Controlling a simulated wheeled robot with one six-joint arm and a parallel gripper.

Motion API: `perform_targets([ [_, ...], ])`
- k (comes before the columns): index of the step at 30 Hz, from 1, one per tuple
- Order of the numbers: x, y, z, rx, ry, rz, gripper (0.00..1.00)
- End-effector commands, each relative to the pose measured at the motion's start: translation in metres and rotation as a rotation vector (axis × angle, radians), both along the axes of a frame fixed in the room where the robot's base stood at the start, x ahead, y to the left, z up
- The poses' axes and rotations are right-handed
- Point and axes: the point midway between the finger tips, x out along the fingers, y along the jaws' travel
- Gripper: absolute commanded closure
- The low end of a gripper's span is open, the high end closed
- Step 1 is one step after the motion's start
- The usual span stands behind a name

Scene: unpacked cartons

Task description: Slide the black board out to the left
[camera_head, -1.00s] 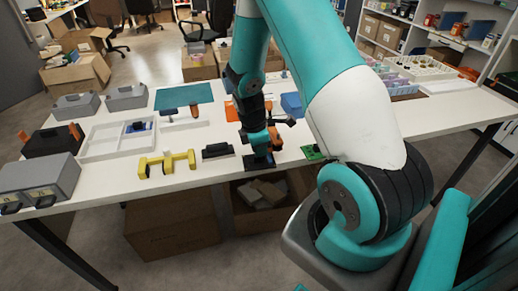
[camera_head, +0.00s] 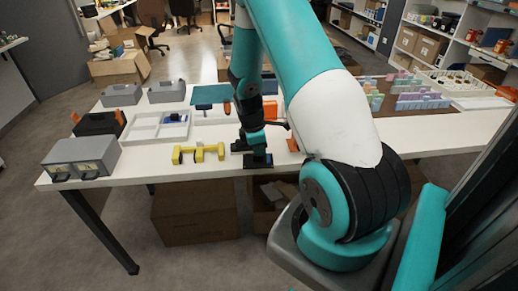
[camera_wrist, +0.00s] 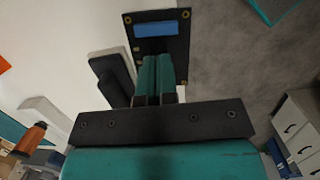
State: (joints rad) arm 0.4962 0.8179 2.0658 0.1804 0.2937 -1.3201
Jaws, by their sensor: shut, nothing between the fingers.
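The black board (camera_wrist: 157,46) has a blue block on it and brass-coloured rings at its corners. In the wrist view it reaches over the table's edge, with grey floor beside it. In the head view the board (camera_head: 266,163) lies at the table's front edge, right below my gripper (camera_head: 257,152). My gripper is shut with nothing held. In the wrist view its teal fingers (camera_wrist: 158,62) are together over the board's near part and hide some of it. I cannot tell whether the fingertips touch the board.
A black block with a grey base (camera_wrist: 112,78) lies close beside the board. A yellow piece (camera_head: 198,153) is on its left in the head view, and an orange item (camera_head: 293,144) on its right. A white tray (camera_head: 158,127) and grey cases stand farther left.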

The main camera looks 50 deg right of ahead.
Motion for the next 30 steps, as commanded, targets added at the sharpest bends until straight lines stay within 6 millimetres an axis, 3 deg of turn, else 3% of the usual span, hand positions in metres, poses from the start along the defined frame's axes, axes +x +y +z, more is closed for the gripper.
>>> perform_targets([
  [1, -0.002, 0.008, -0.004, 0.023, 0.010, 0.010, 1.00],
  [5, -0.002, 0.008, 0.008, 0.022, 0.010, 0.009, 1.00],
  [10, 0.000, 0.010, 0.008, 0.019, 0.006, 0.015, 1.00],
  [24, 0.068, 0.074, 0.007, 0.014, 0.002, 0.017, 1.00],
  [30, 0.083, 0.090, 0.009, 0.014, 0.002, 0.013, 1.00],
])
